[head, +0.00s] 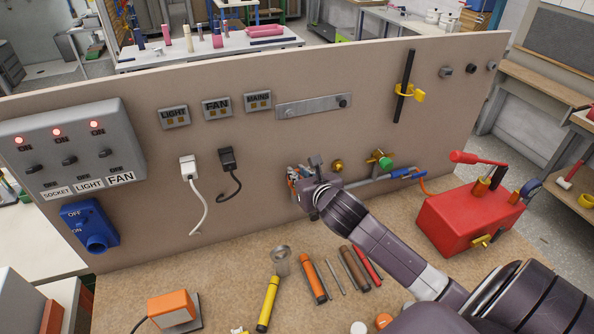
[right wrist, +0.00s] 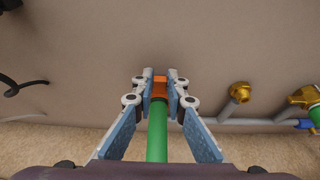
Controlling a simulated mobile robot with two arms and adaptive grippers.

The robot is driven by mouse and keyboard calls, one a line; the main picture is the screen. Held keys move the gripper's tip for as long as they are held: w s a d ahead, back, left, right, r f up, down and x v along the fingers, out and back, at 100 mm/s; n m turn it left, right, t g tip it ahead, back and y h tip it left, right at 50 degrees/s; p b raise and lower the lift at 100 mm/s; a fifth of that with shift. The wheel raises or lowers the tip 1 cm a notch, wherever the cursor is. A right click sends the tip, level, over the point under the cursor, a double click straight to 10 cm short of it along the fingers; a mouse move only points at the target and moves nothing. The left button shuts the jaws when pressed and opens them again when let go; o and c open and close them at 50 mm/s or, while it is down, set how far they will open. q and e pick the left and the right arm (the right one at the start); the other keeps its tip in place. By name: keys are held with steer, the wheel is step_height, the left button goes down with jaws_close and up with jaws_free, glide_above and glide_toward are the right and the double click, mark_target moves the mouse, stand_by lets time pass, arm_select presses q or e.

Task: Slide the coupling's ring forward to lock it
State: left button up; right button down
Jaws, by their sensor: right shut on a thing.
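My right gripper (right wrist: 160,82) is shut on a small orange piece (right wrist: 159,90) in the right wrist view. The orange piece sits at the far end of a green rod-like part (right wrist: 156,135) that runs between the fingers toward the camera. In the head view my right gripper (head: 299,178) is close to the upright board, left of the pipe, and its wrist hides most of what it holds. A blue coupling-like fitting (head: 408,174) with an orange hose is at the right end of the pipe. I cannot tell which part is the task's ring. My left gripper is not in view.
A brass fitting (right wrist: 239,89) and grey pipe (right wrist: 250,124) are right of my gripper. A green-knobbed valve (head: 385,162) and red pump box (head: 462,219) are farther right. Tools, including a yellow-handled one (head: 267,304), lie on the bench. A white plug (head: 189,168) is on the board.

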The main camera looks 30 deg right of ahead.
steer(key=c, duration=2.2)
jaws_free()
steer(key=shift+s+f, duration=0.1)
steer(key=shift+c, duration=0.2)
steer(key=o, duration=0.3)
steer(key=shift+s, duration=0.2)
steer(key=v, duration=1.2)
steer(key=shift+a, duration=0.1)
